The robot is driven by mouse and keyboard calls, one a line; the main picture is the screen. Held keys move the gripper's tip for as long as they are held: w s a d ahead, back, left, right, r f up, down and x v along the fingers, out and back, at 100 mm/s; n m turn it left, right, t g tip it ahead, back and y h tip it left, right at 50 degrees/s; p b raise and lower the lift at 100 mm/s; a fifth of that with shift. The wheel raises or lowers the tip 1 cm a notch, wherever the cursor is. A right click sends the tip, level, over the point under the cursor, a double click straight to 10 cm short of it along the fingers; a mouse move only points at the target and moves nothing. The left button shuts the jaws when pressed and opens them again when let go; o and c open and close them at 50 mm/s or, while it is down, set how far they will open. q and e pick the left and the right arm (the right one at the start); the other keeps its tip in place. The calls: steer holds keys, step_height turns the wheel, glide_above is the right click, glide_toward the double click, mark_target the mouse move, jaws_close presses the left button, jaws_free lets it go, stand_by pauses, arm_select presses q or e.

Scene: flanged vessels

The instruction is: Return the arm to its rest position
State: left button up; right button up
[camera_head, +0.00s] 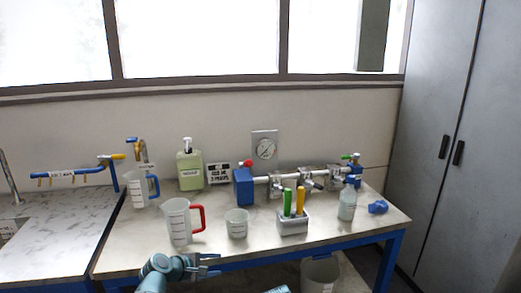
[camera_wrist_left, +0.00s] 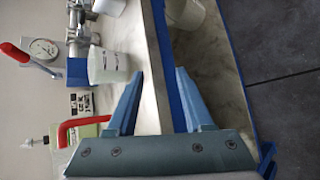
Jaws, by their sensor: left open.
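My left arm comes in at the bottom of the head view, low in front of the bench's front edge. Its gripper (camera_head: 213,265) points to the right there, below the red-handled jug and the small beaker. In the left wrist view the gripper (camera_wrist_left: 160,74) shows two blue fingers spread apart with nothing between them. The bench edge passes behind the fingers. A small teal piece, probably of my own body, shows at the bottom edge of the head view. My right gripper is not in view.
A bin (camera_head: 320,273) stands below. Grey cabinets (camera_head: 430,120) stand at right.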

arm_select(q)
steer(key=s+d+f+m+g+y+p, duration=0.1)
steer(key=s+d+f+m+g+p, duration=0.15)
steer(key=s+d+m+g, duration=0.45)
steer(key=s+d+f+m+g+y+p, duration=0.1)
steer(key=s+m+g+y+p, duration=0.1)
steer(key=s+m+y, duration=0.5)
steer(key=s+m+p, duration=0.1)
steer(key=s+m, duration=0.4)
steer(key=s, duration=0.4)
steer(key=shift+s+d+m+y, duration=0.3)
steer(key=shift+s+d, duration=0.05)
steer(key=shift+s, duration=0.05)
